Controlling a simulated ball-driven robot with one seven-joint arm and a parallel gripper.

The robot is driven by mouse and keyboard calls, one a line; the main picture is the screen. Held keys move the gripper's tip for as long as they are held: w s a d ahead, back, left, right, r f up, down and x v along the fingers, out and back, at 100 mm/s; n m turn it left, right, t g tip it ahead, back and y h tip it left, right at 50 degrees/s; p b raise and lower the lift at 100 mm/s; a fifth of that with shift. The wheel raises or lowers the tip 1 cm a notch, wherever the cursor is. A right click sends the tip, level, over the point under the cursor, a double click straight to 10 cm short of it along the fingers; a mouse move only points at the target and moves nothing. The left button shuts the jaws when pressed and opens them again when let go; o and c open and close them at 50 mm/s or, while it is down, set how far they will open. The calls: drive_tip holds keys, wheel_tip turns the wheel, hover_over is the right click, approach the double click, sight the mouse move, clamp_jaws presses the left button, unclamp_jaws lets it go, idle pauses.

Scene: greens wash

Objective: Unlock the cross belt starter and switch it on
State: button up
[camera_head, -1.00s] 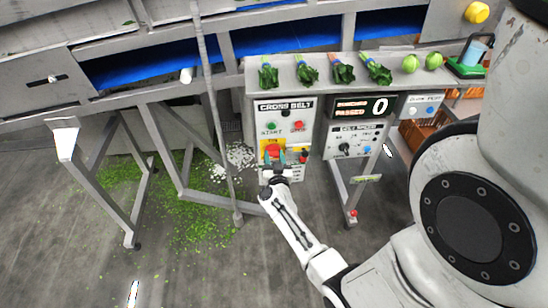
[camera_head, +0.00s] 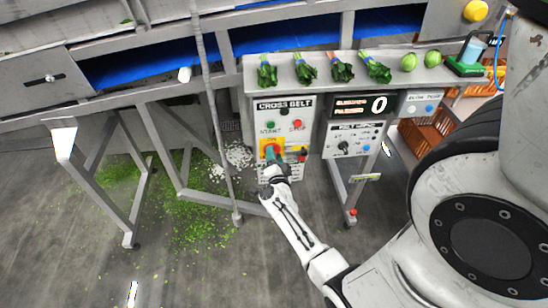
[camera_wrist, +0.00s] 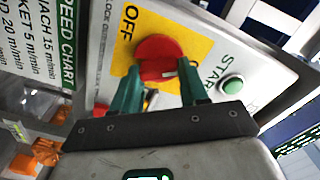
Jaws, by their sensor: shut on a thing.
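The cross belt starter (camera_head: 284,107) is a pale panel with a green START button (camera_head: 270,126) and a red STOP button (camera_head: 297,124). Below them a red rotary knob (camera_wrist: 158,55) sits on a yellow plate (camera_wrist: 190,32) with an OFF label beside it. My gripper (camera_wrist: 158,82) has its green fingers on either side of the knob and is shut on it. In the head view my gripper (camera_head: 272,157) hides part of the knob. A small red and dark thing (camera_head: 303,155) shows right of the plate; I cannot tell whether it is a lock.
Bundled greens (camera_head: 342,70) and two green balls (camera_head: 409,62) lie on the shelf above the panel. A belt speed panel (camera_head: 350,140) stands to the right. A slanting grey post (camera_head: 215,120) is close on the left. Green scraps (camera_head: 190,215) litter the floor.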

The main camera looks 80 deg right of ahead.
drive_tip(key=m+b, duration=0.1)
drive_tip(key=m, duration=0.5)
drive_tip(key=shift+s+f+m, duration=0.1)
drive_tip(key=shift+f+m, duration=0.05)
drive_tip(key=shift+m, duration=0.15)
idle(0.4)
drive_tip(key=o, duration=1.1)
drive_tip(key=shift+c, duration=0.2)
drive_tip(key=v, duration=1)
drive_tip(key=shift+a, duration=0.35)
drive_tip(key=shift+s, duration=0.1)
